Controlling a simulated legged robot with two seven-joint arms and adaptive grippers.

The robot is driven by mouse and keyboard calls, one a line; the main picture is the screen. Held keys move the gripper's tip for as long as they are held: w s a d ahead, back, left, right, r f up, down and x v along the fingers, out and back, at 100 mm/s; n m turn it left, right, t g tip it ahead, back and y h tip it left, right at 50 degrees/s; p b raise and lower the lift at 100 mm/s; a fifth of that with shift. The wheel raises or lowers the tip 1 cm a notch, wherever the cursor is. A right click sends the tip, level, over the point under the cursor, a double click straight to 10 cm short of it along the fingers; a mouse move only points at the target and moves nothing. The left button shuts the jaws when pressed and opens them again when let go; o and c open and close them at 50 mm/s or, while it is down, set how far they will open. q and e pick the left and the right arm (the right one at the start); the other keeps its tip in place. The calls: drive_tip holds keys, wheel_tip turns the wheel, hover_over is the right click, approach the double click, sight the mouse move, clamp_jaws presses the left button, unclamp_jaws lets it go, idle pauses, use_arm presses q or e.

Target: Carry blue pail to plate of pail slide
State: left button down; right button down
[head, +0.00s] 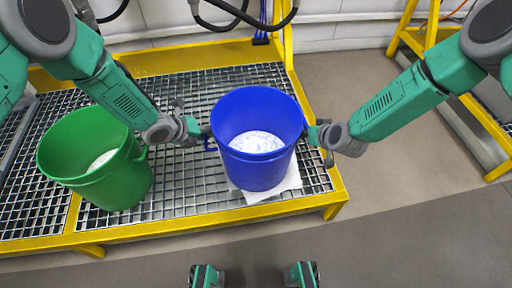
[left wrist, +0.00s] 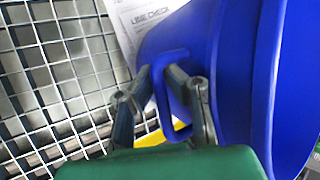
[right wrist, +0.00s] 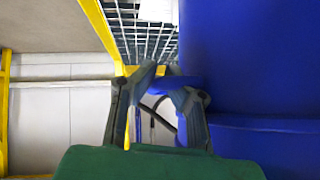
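The blue pail (head: 258,130) stands upright over a white sheet (head: 285,187) at the right part of the grating, with pale contents inside. I cannot tell whether it touches the sheet. My left gripper (head: 203,134) is at its left handle; in the left wrist view the fingers (left wrist: 160,72) close around the blue handle loop (left wrist: 172,100). My right gripper (head: 314,134) is at the opposite handle; in the right wrist view the fingers (right wrist: 165,80) close on the blue handle (right wrist: 172,84). I cannot make out a pail slide plate.
A green pail (head: 95,160) with pale contents stands on the grating (head: 180,215) at left. A yellow frame (head: 200,232) edges the grating. Hoses (head: 240,22) hang along the back wall. Grey floor (head: 400,215) is clear at right; another yellow frame (head: 405,35) stands beyond.

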use_arm(q)
drive_tip(key=shift+d, duration=0.1)
use_arm(e)
drive_tip(key=shift+d, duration=0.15)
